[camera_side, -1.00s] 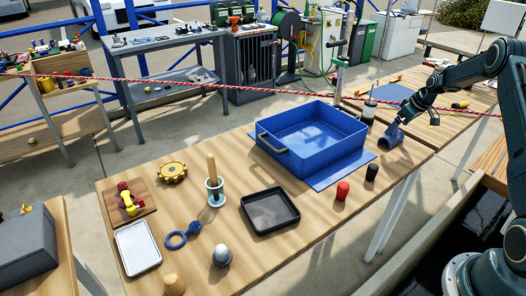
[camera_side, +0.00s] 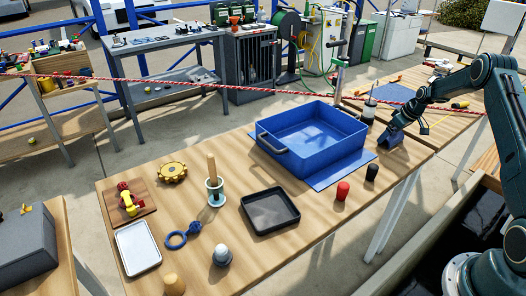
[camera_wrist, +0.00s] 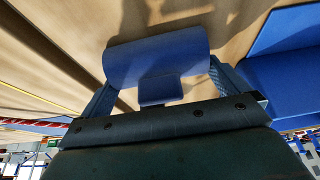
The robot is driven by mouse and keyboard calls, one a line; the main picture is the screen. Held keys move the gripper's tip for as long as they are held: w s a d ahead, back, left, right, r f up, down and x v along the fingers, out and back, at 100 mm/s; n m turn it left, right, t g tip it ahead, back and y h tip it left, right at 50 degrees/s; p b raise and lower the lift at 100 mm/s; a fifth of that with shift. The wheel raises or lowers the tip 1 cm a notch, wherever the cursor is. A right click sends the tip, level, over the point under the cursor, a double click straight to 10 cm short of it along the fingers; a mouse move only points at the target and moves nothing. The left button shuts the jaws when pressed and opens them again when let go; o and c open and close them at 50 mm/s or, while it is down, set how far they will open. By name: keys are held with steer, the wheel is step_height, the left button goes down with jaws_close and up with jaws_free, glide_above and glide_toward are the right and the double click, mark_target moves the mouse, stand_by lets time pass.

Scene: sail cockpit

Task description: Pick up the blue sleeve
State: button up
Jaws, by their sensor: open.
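The blue sleeve (camera_wrist: 155,52) lies on its side on the wooden bench, seen in the wrist view as a rounded blue cylinder with a smaller blue block-like part on the near side. In the side view the sleeve (camera_side: 388,141) is at the bench's right end, partly hidden by my gripper (camera_side: 394,132). In the wrist view my gripper (camera_wrist: 161,80) is open, with one finger on each side at the sleeve's near edge. I cannot tell whether the fingers touch it.
A large blue bin (camera_side: 318,146) on a blue mat (camera_side: 330,179) stands just left of the sleeve. A black cylinder (camera_side: 372,172) and a red one (camera_side: 342,190) stand in front. A white-and-dark canister (camera_side: 370,110) stands close behind.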

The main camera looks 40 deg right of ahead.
steer(key=c, duration=0.8)
steer(key=shift+r, duration=0.1)
step_height(320, 180, up, 20)
stand_by(0.4)
stand_by(0.4)
